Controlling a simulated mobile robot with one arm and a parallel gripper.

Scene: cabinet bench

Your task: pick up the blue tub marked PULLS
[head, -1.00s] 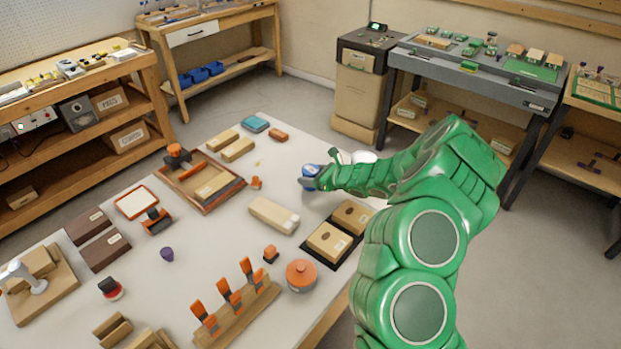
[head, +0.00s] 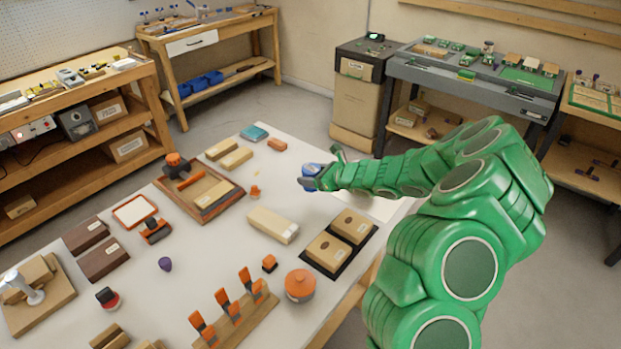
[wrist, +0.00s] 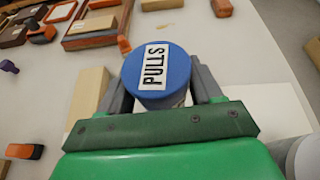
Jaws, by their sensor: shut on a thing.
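The blue tub (wrist: 172,72) has a round blue lid with a white label reading PULLS, seen from above in the wrist view. My gripper (wrist: 163,88) is shut on it, with one grey finger on each side of the tub. In the head view the blue tub (head: 312,170) shows at the end of my green arm, over the far right part of the table. My gripper (head: 311,178) partly hides it there. I cannot tell whether the tub's base touches the table.
The white table (head: 228,232) holds a pale wooden block (head: 273,225), a black tray (head: 318,262) with two tan boxes, an orange round pot (head: 300,285) and a wooden tray (head: 205,200). A white sheet (wrist: 268,108) lies to the tub's right. A small gap surrounds the tub.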

